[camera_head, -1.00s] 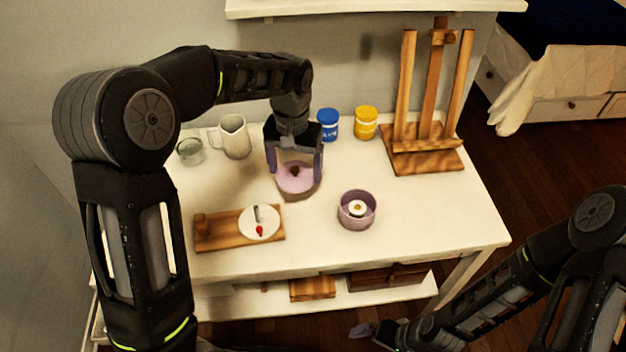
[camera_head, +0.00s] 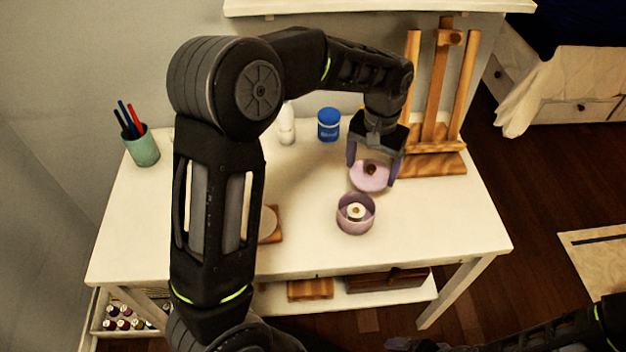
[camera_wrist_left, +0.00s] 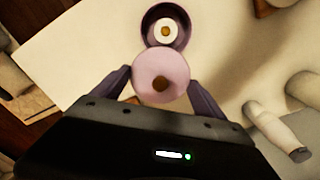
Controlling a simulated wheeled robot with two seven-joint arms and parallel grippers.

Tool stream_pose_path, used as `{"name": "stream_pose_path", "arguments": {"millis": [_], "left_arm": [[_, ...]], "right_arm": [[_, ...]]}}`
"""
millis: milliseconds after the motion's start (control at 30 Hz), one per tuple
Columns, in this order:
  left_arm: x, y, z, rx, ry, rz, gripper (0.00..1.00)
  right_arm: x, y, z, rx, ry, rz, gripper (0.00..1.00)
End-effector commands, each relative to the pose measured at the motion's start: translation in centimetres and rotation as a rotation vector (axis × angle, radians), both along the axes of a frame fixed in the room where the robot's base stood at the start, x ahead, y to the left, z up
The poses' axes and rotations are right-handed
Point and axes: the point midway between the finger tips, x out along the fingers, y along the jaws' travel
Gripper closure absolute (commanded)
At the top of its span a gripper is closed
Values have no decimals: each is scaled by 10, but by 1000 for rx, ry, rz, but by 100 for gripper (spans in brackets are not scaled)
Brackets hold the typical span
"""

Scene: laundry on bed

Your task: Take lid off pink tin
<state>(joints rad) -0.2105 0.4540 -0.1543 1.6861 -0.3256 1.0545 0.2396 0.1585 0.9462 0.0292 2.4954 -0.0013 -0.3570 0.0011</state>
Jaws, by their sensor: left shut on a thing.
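The pink tin (camera_head: 356,228) stands uncovered on the white table, with a small white round thing with a brown centre inside it. The tin also shows at the top of the left wrist view (camera_wrist_left: 150,20). My left gripper (camera_head: 372,174) is shut on the round pink lid (camera_head: 369,183), with a finger on each side of it. The lid's brown knob faces up in the left wrist view (camera_wrist_left: 160,85). The lid is beyond the tin and slightly right of it, apparently above the table. My right gripper (camera_head: 400,343) shows only partly at the bottom edge.
A blue jar (camera_head: 328,125) and a white bottle (camera_head: 286,125) stand at the back. A wooden easel (camera_head: 436,160) is close behind my left gripper. A pen cup (camera_head: 141,150) is at the left. The table's right front is clear. My left arm hides part of the wooden board (camera_head: 276,236).

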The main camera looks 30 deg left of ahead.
Motion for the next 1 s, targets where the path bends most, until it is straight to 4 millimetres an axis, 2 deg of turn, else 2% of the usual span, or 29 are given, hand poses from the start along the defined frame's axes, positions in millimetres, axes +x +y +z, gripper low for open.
{"name": "stream_pose_path", "arguments": {"millis": [367, 600, 833, 1000], "left_arm": [[-9, 54, 5, 1, 2, 116, 66], [-25, 110, 9, 0, 2, 148, 66], [-48, 167, 12, -1, 3, -50, 66], [-48, 174, 9, 0, 2, -296, 66]], "right_arm": [[0, 0, 19, 0, 1, 0, 0], [-1, 0, 39, -2, 3, 1, 0], [-2, 0, 58, -2, 6, 1, 0], [-2, -1, 59, -3, 8, 0, 0]]}}
